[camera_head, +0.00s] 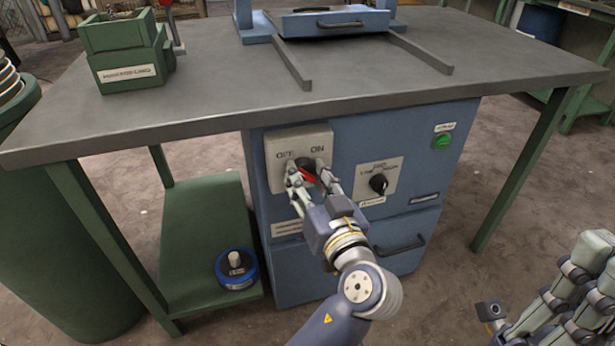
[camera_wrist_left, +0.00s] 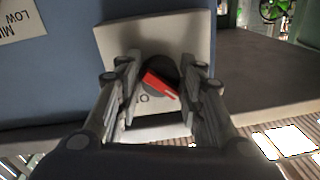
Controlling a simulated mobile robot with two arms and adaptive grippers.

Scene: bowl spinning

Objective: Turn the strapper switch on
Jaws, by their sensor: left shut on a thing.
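The strapper switch is a dark round knob (camera_head: 307,165) with a red bar on a pale plate (camera_head: 286,146) marked OFF at left and ON at right. The plate is on the front of the blue cabinet under the table. My left gripper (camera_head: 311,180) has a finger on each side of the knob and is shut on it, covering part of it. The red bar (camera_wrist_left: 161,84) shows slanted between the fingers in the left wrist view; which label it points to is unclear. My right gripper (camera_head: 570,295) is at the lower right, partly cut off, away from the switch.
Right of the switch are a second plate with a black knob (camera_head: 379,184) and a green button (camera_head: 442,141). The grey tabletop (camera_head: 200,95) overhangs them. A green shelf (camera_head: 205,220) with a blue roll (camera_head: 236,281) stands left of the cabinet.

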